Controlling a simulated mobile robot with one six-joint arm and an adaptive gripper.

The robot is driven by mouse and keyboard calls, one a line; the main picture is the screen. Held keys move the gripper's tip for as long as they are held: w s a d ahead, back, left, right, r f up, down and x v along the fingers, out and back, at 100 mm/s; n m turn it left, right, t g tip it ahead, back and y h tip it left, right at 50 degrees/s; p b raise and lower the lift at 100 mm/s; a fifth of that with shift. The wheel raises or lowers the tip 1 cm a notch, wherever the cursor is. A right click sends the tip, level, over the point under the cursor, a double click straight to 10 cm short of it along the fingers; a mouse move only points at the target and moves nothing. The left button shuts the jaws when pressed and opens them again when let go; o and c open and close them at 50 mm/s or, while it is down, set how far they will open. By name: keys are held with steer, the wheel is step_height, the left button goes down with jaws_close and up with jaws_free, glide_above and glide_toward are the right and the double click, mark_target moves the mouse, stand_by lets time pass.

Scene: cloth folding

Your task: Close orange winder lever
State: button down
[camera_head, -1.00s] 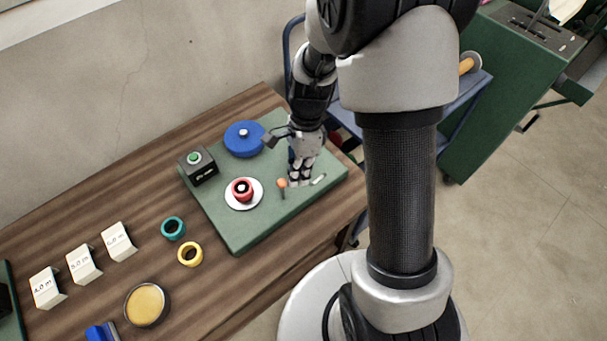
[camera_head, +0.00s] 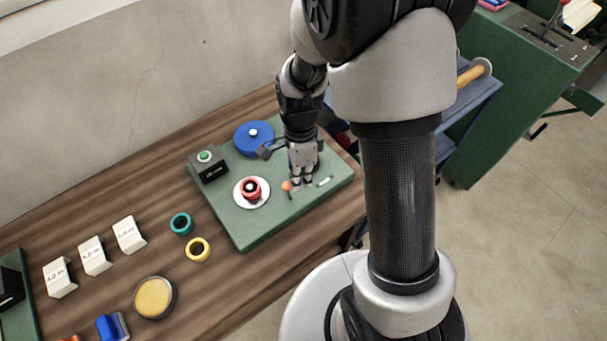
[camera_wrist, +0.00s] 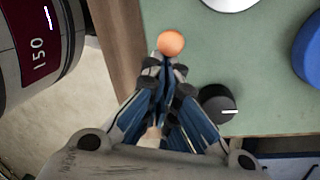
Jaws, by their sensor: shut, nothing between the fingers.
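The orange winder lever knob (camera_head: 286,185) stands on the green board (camera_head: 243,228), at the right part of the board. It also shows in the wrist view as an orange ball (camera_wrist: 171,43), just beyond my fingertips. My gripper (camera_head: 302,184) is shut and empty, pointing down beside the knob on its right in the head view. In the wrist view my fingertips (camera_wrist: 166,66) are close together just below the ball; I cannot tell whether they touch it. The lever's arm beneath the knob is mostly hidden in the wrist view.
On the board are a red spool on a white disc (camera_head: 264,200), a blue disc (camera_head: 253,139), a black box with a green button (camera_head: 208,166) and a small white slot piece (camera_head: 324,181). A black dial (camera_wrist: 217,104) sits right of my fingers. Rings (camera_head: 198,249) lie left.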

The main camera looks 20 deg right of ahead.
steer(key=shift+s+a+r+h+p, duration=0.25)
steer(key=shift+a+h+p, duration=0.1)
steer(key=shift+a+h, duration=0.25)
steer(key=shift+s+a+f, duration=0.1)
steer(key=shift+s+a, duration=0.05)
steer(key=shift+a, duration=0.45)
steer(key=shift+s+a, duration=0.15)
steer(key=shift+a, duration=0.4)
steer(key=shift+d, duration=0.2)
steer(key=shift+w+d+f, duration=0.25)
steer(key=shift+d+f, duration=0.1)
steer(key=shift+d, duration=0.25)
